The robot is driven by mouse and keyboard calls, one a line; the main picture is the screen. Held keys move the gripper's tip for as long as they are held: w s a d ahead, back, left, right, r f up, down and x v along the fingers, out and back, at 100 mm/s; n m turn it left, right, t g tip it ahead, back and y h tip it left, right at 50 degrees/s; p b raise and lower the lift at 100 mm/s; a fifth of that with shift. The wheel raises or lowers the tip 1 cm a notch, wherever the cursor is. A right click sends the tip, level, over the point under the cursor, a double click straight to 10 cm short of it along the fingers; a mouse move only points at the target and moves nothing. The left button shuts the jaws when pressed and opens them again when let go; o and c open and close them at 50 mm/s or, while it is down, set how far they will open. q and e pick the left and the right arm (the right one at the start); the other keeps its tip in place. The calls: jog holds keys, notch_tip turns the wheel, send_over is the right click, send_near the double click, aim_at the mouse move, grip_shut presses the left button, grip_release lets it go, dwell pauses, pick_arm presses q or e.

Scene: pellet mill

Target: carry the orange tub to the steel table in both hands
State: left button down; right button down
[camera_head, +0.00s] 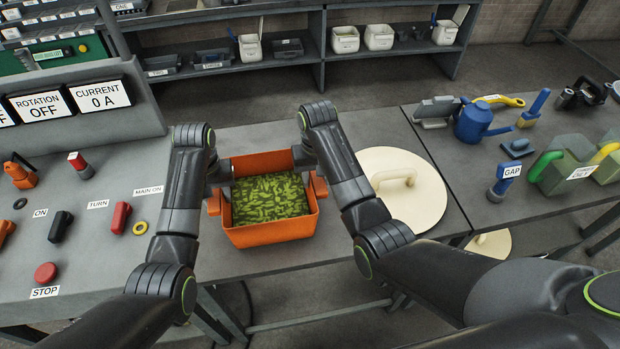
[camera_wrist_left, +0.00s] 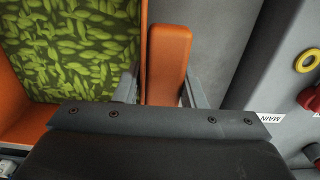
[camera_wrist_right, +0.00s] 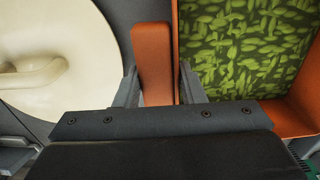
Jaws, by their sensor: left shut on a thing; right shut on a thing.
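The orange tub (camera_head: 270,236) holds green pellets (camera_head: 268,198) and sits upright at the middle of the grey steel table (camera_head: 350,250). I cannot tell whether its base touches the table. My left gripper (camera_head: 217,190) is shut on the tub's left handle, an orange block (camera_wrist_left: 168,60) in the left wrist view. My right gripper (camera_head: 312,182) is shut on the tub's right handle, which shows in the right wrist view (camera_wrist_right: 153,60). The fingertips are partly hidden in the head view by my wrists.
A cream round lid (camera_head: 415,205) with a handle lies right of the tub. A control panel (camera_head: 75,215) with knobs and a red stop button (camera_head: 46,272) is on the left. A second table (camera_head: 480,170) on the right holds a blue can (camera_head: 472,124) and tools. Shelves stand behind.

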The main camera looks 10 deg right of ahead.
pick_arm(q)
jog(key=shift+f, duration=0.25)
pick_arm(e)
jog(key=shift+f, duration=0.25)
pick_arm(q)
jog(key=c, duration=1.3)
grip_release()
pick_arm(e)
jog(key=c, duration=1.3)
grip_release()
pick_arm(q)
jog(key=o, duration=0.4)
jog(key=shift+s+r, duration=0.1)
pick_arm(e)
jog(key=o, duration=0.4)
jog(key=shift+s, duration=0.1)
jog(key=shift+r, duration=0.1)
